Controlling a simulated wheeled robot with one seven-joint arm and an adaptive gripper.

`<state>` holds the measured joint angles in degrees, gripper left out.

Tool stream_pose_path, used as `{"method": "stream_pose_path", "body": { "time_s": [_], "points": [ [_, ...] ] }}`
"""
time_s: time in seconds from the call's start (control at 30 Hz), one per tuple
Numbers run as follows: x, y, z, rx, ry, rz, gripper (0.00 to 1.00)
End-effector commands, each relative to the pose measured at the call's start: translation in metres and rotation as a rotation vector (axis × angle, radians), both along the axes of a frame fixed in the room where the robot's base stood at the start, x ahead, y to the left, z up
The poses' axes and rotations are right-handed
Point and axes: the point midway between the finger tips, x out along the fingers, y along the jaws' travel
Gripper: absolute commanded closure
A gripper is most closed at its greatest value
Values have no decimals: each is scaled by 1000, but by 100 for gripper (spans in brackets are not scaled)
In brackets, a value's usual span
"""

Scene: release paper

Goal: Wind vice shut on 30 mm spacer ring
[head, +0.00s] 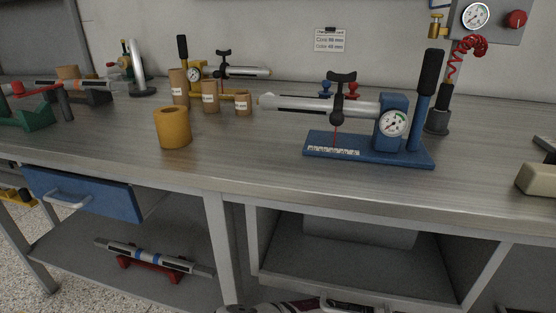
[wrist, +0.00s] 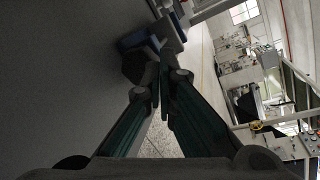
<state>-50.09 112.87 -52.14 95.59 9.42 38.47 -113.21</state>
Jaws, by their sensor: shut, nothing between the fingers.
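Nothing in view is clearly a vice. The nearest match is a blue bench rig (head: 372,150) with a black T-handle (head: 341,78), a red pointer over a scale strip, a grey cylinder and a gauge. Labelled brown cylinders stand left of it: a tall one (head: 179,86), a middle one (head: 210,97) and a short one (head: 243,103). Their labels are too small to read, so I cannot tell which is 30 mm. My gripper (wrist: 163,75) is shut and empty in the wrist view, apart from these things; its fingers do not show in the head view.
A yellow cup-like cylinder (head: 173,128) stands near the bench front. A yellow gauge rig (head: 236,94) stands behind the brown cylinders, and a green stand (head: 28,116) at far left. A blue drawer (head: 85,193) sticks out below the bench top. The front between cup and blue rig is clear.

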Motion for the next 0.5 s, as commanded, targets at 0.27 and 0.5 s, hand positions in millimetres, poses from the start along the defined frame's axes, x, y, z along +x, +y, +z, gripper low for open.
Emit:
{"method": "stream_pose_path", "body": {
  "time_s": [0.27, 0.5],
  "points": [
    [-7, -24, 1, 0, 0, 0, 100],
    [-8, -28, 0, 1, 0, -1, 100]
  ]
}}
